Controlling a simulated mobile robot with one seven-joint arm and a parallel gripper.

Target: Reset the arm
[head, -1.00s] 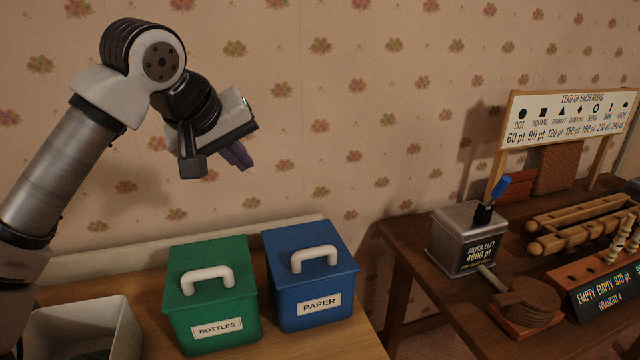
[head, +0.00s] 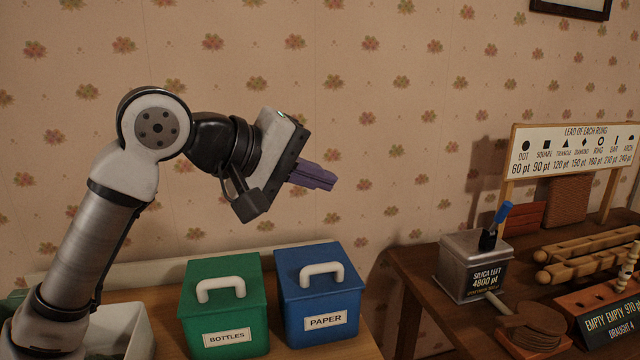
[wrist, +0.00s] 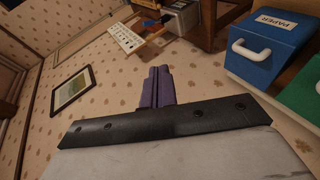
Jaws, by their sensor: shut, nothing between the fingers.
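In the wrist view the fingers (wrist: 157,85) also lie side by side, closed and empty. My gripper points to the right and slightly down in the head view, and touches nothing.
A green BOTTLES box (head: 222,310) and a blue PAPER box (head: 319,295), both lidded, stand below on a wooden surface. A pale open bin (head: 130,325) is at left. A dark table (head: 420,262) at right holds a silica tin (head: 474,267) and wooden pieces. The air around my gripper is clear.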

